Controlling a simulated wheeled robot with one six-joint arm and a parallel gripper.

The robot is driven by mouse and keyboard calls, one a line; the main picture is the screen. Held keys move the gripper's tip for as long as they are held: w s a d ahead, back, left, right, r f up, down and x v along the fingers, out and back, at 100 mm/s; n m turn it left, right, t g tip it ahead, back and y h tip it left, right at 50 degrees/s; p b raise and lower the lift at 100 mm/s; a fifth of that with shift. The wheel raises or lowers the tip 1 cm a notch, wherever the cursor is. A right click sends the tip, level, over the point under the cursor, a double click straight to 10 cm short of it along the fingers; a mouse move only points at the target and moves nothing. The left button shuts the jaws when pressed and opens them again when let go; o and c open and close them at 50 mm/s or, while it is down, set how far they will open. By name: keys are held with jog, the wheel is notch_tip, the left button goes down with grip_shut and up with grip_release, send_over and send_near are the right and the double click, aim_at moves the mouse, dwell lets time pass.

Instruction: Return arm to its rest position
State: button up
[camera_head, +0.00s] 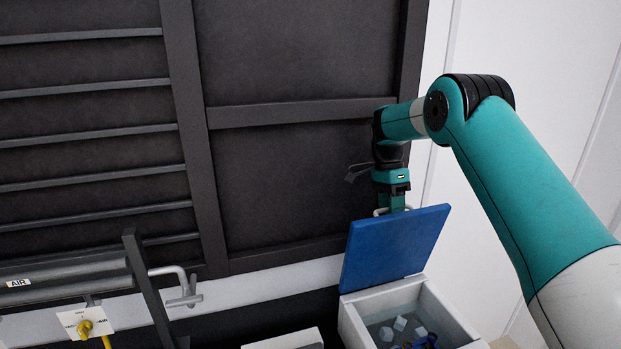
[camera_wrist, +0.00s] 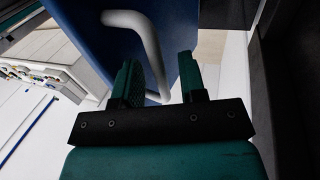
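My gripper (camera_head: 392,204) hangs over the upper edge of a blue lid (camera_head: 392,250), at a light grey handle (camera_head: 380,211). In the wrist view, the teal fingers (camera_wrist: 162,88) stand apart, with part of the curved handle (camera_wrist: 150,40) between them. I see a gap between the handle and the right finger; contact with the left finger is unclear. The blue lid also fills the upper middle of the wrist view (camera_wrist: 187,20). The lid stands raised and tilted at the back of a white box (camera_head: 453,312). My arm reaches in from the right.
The open box holds pale cubes (camera_head: 400,323) and a dark blue item (camera_head: 428,341). Dark fumehood panels (camera_head: 290,185) stand behind my gripper. A grey tap (camera_head: 182,288) and a yellow valve (camera_head: 85,327) are at the lower left. A white wall (camera_head: 560,80) is on the right.

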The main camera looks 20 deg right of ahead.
jog(key=shift+w+a+r, duration=0.1)
jog(key=shift+a+r, duration=0.05)
jog(key=shift+r, duration=0.2)
jog(key=a+r+n+b, duration=0.1)
jog(key=s+a+r+n+t+b, duration=0.1)
jog(key=a+n, duration=0.1)
jog(key=shift+r, duration=0.3)
jog(key=s+a+n+t+b, duration=0.2)
jog(key=s+a+n+b, duration=0.5)
jog(key=s+a+n, duration=0.4)
jog(key=s+a+f+n+y+b, duration=0.25)
jog(key=s+a+n, duration=0.25)
jog(key=s, duration=0.6)
jog(key=s+a+f+n+y+b, duration=0.25)
jog(key=s+a+n, duration=0.25)
jog(key=s, duration=0.6)
jog(key=shift+n+t+h, duration=0.4)
jog(key=shift+n, duration=0.2)
jog(key=f+b, duration=0.1)
jog(key=s+f+b, duration=0.1)
jog(key=f+b, duration=0.3)
jog(key=shift+s+a+f, duration=0.15)
jog(key=shift+a+f, duration=0.05)
jog(key=shift+a, duration=0.2)
